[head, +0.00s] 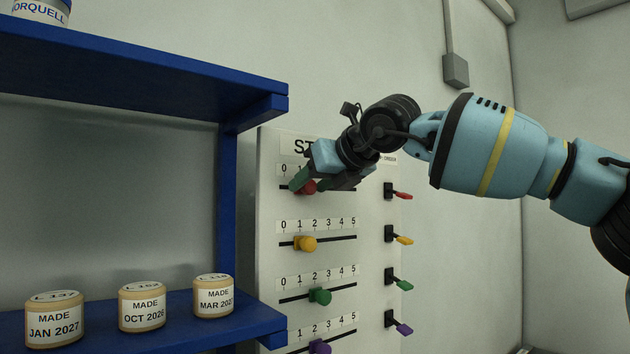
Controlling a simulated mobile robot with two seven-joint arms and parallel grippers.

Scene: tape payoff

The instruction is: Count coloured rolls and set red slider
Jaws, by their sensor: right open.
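The red slider knob (309,187) sits on the top track of a white panel (268,215), left of the track's middle. My right gripper (315,186) is at this knob, jaws open, with a finger to either side of it. Contact cannot be told. The gripper hides most of the top scale beyond 0. Three beige rolls stand upright on the lower blue shelf: one labelled JAN 2027 (55,322), one OCT 2026 (142,308) and one MAR 2027 (213,298). No red, yellow, green or purple roll shows. My left gripper is out of view.
Below are yellow (305,244), green (320,296) and purple (319,347) slider knobs. Small coloured levers, the top one red (402,195), stick out along the panel's right side. The blue shelf (228,200) borders the panel's left. Another roll (42,12) stands on the upper shelf.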

